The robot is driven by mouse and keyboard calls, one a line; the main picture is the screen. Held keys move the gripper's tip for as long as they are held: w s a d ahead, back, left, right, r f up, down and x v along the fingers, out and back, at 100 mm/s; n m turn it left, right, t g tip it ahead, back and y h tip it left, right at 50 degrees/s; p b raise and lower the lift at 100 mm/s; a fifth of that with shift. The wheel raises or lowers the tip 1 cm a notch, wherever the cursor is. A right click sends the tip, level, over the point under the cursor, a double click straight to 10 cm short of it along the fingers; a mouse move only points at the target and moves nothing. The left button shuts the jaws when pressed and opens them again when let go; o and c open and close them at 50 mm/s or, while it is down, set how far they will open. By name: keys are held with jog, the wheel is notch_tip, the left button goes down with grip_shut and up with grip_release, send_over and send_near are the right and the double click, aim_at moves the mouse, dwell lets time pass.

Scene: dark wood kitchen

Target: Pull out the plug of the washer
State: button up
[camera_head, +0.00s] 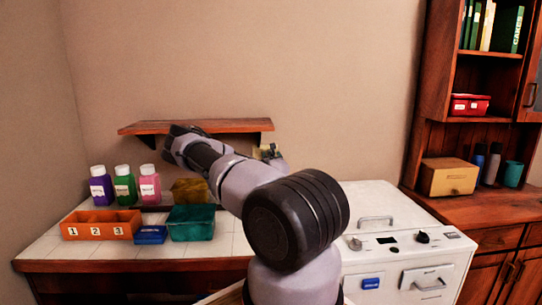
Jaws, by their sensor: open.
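The washer (398,205) is a white box-shaped machine right of the middle, with a handle on top, knobs and a front drawer. My arm crosses the middle of the view and reaches up and left to its dark far end (176,138), in front of the wooden shelf. My gripper is open, but its fingers are small and hard to make out there. A small grey and yellowish fitting (268,151) shows just behind my arm, near the right end of the shelf. I cannot tell whether it is the plug. No cord can be made out.
The white-tiled counter (55,247) holds purple, green and pink bottles (124,184), an orange numbered box (100,225), a blue box (151,235), a teal box (192,223) and a yellow box (190,190). The wall shelf (215,126) is bare. A wooden cabinet (428,130) stands right.

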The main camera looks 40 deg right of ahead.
dwell(0.4)
grip_shut()
jog(key=v, duration=0.6)
dwell(1.1)
dwell(0.3)
